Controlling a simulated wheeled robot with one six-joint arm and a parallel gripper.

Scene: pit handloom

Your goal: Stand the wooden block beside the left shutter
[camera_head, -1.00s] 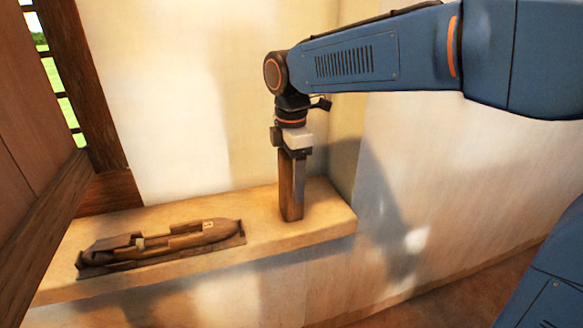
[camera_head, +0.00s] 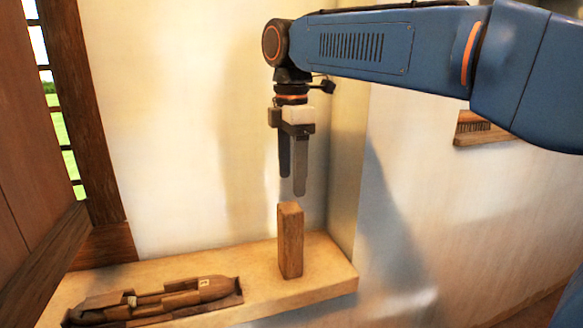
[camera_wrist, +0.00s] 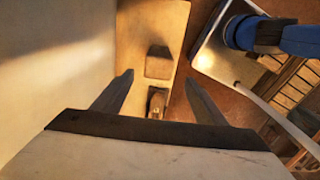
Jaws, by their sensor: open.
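The wooden block (camera_head: 290,240) stands upright near the right end of the pale ledge (camera_head: 330,278). It also shows from above in the wrist view (camera_wrist: 158,65). A brown wooden shutter (camera_head: 25,190) fills the left edge of the head view, well apart from the block. My gripper (camera_head: 292,187) is open and empty, pointing down just above the block's top. Its two fingers are spread in the wrist view (camera_wrist: 158,80), and they appear clear of the block.
A dark tray (camera_head: 150,315) holding wooden shuttles lies on the ledge between shutter and block. The plastered wall (camera_head: 180,110) rises behind the ledge, with a barred window (camera_head: 50,100) at left. A wooden comb-like piece (camera_head: 480,128) is on the wall at right.

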